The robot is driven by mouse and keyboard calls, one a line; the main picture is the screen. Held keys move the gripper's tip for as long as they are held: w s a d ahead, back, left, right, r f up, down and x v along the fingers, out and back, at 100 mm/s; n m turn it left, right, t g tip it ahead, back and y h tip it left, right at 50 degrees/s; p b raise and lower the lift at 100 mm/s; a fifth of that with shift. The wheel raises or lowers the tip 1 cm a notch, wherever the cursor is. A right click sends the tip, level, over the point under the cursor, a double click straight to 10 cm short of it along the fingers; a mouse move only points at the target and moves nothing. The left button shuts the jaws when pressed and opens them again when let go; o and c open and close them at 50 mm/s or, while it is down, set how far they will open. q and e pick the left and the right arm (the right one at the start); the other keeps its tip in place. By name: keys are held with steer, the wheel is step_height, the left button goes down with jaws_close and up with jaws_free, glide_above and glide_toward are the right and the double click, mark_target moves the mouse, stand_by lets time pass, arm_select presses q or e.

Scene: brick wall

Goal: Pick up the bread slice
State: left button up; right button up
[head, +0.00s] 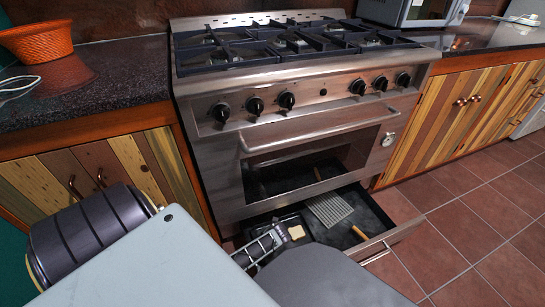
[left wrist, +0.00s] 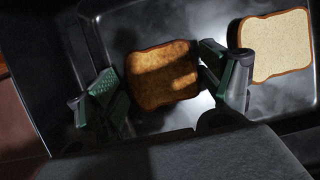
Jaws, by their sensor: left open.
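A browned bread slice (left wrist: 162,76) lies flat on a dark tray in the left wrist view, between the two green-padded fingers of my left gripper (left wrist: 158,78). The right finger is at the slice's edge; whether it touches is unclear. The left finger stands a little apart from it. A paler bread slice (left wrist: 277,46) lies to the right, outside the fingers. In the head view my left gripper (head: 268,243) reaches down into the open oven drawer (head: 385,238), beside a small pale slice (head: 297,232). The browned slice is not clearly seen there. My right gripper is not in view.
A grill-headed tool (head: 330,208) with a wooden handle lies in the drawer, right of the gripper. The oven (head: 300,130) stands above and behind the drawer. Counters flank it, with an orange basket (head: 37,42) at left. Tiled floor at right is clear.

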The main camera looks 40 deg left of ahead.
arm_select(q)
steer(key=shift+c, duration=0.4)
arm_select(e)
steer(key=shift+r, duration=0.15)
arm_select(q)
steer(key=c, duration=0.5)
steer(key=shift+r, duration=0.15)
steer(key=shift+r+p, duration=0.75)
steer(key=shift+r, duration=0.15)
step_height(320, 180, up, 5)
steer(key=p, duration=0.3)
steer(key=shift+r+p, duration=1)
steer(key=shift+r, duration=0.45)
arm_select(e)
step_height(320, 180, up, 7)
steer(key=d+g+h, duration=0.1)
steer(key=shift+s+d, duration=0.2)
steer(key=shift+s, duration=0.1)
